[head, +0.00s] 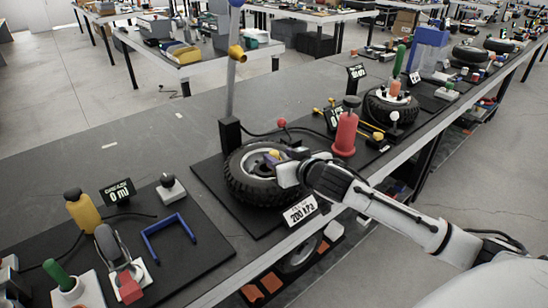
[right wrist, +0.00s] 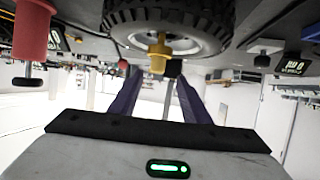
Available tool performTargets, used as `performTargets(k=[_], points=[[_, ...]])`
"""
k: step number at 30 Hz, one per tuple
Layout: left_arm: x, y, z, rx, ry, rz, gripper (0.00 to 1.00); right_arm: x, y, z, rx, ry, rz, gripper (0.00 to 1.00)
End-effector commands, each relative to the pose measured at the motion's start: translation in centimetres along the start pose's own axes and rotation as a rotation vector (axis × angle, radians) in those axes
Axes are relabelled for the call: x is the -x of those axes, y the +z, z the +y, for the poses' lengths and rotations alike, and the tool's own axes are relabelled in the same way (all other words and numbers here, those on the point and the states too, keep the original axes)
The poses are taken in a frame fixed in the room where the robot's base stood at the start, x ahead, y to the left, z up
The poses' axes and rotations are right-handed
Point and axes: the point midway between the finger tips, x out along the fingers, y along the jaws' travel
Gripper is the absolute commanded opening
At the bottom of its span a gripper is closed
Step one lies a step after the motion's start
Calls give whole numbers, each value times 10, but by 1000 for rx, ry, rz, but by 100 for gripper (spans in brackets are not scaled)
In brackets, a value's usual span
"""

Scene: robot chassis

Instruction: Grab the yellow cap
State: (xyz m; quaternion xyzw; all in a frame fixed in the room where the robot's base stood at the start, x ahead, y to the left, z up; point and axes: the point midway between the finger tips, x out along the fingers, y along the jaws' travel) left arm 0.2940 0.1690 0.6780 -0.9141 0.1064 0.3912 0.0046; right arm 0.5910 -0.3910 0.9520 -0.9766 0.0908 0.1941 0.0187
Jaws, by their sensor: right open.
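The yellow cap (right wrist: 158,50) sticks out from the wheel (right wrist: 203,42) in the right wrist view, which looks upside down. In the head view the cap (head: 275,153) is a small yellow patch at the tire (head: 243,188), partly hidden by my right gripper (head: 274,159). My right gripper (right wrist: 159,76) is open, with two dark purple fingers pointing toward the cap. The cap lies in line with the gap between the fingertips; I cannot tell whether it is inside the gap. The fingers do not hold it. My left gripper is not in view.
The tire lies on a black mat (head: 212,181) beside an upright pole (head: 232,85). A red cylinder (head: 345,134) stands right of the wheel. A pressure display (head: 300,210) sits at the table's front edge. A blue frame (head: 168,237) and a yellow cylinder (head: 83,212) are at left.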

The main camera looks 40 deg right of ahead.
Motion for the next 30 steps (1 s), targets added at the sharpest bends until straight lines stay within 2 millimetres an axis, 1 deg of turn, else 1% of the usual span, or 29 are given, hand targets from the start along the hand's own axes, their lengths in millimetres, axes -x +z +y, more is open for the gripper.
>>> performTargets(k=[7,15,19,25,26,30], points=[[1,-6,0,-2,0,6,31,-18,0,2,1,1,0,43],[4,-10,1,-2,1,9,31,-53,1,6,0,0,1,43],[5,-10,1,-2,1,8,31,-60,2,5,2,0,-1,43],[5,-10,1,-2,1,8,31,-60,3,5,2,-1,-1,43],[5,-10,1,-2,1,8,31,-60,3,5,2,-1,-1,41],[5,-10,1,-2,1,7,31,-60,3,5,2,-1,-1,18]])
